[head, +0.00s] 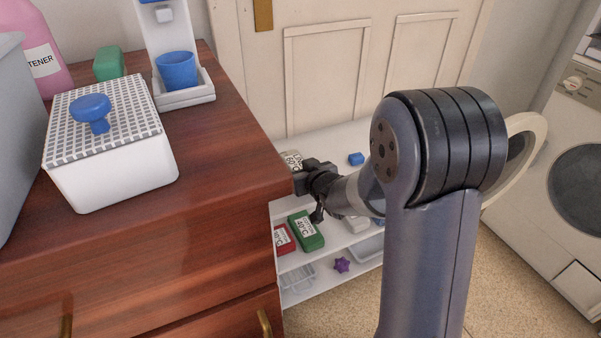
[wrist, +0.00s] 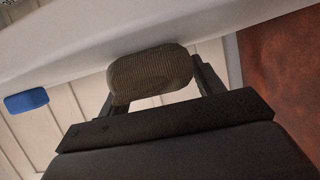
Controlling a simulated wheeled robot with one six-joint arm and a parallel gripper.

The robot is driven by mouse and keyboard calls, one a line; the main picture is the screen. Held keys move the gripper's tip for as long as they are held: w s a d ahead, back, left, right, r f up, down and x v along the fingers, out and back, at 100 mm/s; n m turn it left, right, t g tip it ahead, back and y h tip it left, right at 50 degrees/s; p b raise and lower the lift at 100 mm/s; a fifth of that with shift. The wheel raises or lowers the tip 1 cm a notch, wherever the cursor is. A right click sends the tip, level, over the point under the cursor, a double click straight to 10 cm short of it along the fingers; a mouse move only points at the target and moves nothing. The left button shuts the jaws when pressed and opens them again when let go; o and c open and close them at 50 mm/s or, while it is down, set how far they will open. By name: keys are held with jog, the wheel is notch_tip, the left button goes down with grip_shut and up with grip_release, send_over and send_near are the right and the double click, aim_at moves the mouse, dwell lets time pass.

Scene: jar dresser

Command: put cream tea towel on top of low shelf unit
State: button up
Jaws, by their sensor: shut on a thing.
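The cream tea towel (wrist: 150,73) is a small rounded roll, brownish in shadow, held between the two fingers in the wrist view. In the head view a labelled cream end of it (head: 291,160) shows past the dresser's edge. My gripper (head: 304,176) is shut on it; the fingers also show in the wrist view (wrist: 155,98). The low shelf unit (head: 325,146) is white, beside the dresser and in front of the door. The towel is at its top board, which also shows in the wrist view (wrist: 75,50). I cannot tell whether they touch.
A blue block (head: 356,159) lies on the shelf top. Lower shelves hold a green bundle (head: 306,230), a red bundle (head: 284,239) and a purple star (head: 342,264). The brown dresser (head: 225,150) stands close on the left, bearing a white box (head: 115,170).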

jog(key=shift+f, duration=0.1)
jog(key=o, duration=1)
jog(key=shift+s+r, duration=0.1)
jog(key=shift+r, duration=0.25)
jog(key=p+v, duration=0.3)
jog(key=v, duration=0.8)
jog(key=shift+s, duration=0.35)
jog(key=shift+d+r, duration=0.15)
